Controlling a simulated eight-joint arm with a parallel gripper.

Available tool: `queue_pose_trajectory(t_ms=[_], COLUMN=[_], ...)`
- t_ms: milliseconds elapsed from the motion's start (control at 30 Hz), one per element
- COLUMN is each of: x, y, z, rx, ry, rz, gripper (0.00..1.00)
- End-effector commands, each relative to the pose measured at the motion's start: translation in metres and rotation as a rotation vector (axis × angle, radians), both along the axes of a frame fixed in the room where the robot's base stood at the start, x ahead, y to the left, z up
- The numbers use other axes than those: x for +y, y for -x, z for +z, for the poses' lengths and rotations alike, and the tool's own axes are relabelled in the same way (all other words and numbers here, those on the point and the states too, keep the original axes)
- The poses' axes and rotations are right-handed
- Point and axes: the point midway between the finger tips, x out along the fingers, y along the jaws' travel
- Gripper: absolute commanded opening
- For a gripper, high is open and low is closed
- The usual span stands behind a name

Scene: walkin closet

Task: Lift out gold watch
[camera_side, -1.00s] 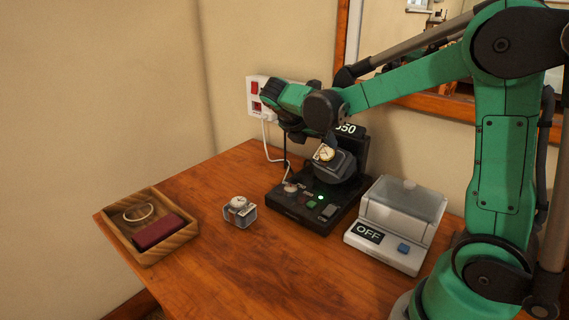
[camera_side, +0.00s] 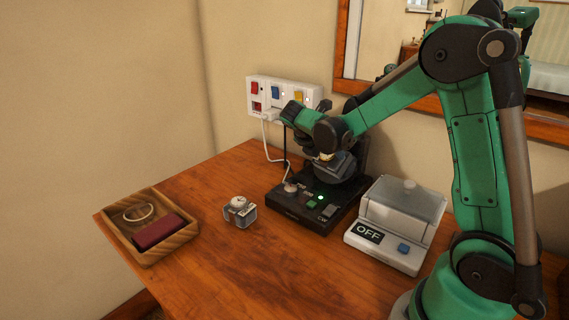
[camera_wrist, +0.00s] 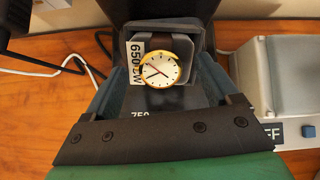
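The gold watch (camera_wrist: 161,68) has a white face and gold rim in the wrist view. It sits on a dark cushion in the square grey holder (camera_wrist: 208,38) of the black watch winder (camera_side: 292,206). In the side view the gold watch (camera_side: 326,157) is mostly hidden under my wrist. My gripper (camera_wrist: 170,62) is open, with one finger to the left and one to the right of the holder. Whether either finger touches the holder or watch, I cannot tell. A green light is lit on the winder's panel.
A silver watch on a small clear stand (camera_side: 239,213) is left of the winder. A wooden tray (camera_side: 188,235) at the left holds a bracelet and a dark red case. A lidded white device (camera_side: 385,250) reading OFF stands right. The wall socket strip (camera_side: 262,96) is behind.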

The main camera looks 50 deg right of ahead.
Motion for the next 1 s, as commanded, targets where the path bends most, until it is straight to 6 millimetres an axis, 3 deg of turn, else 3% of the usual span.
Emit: queue_pose_trajectory(t_ms=[33, 267, 1000], x=[0.000, 0.000, 0.014], y=[0.000, 0.000, 0.000], z=[0.000, 0.000, 0.017], rx=[0.000, 0.000, -0.001], ry=[0.000, 0.000, 0.001], rz=[0.000, 0.000, 0.001], gripper=[0.64, 0.00, 0.00])
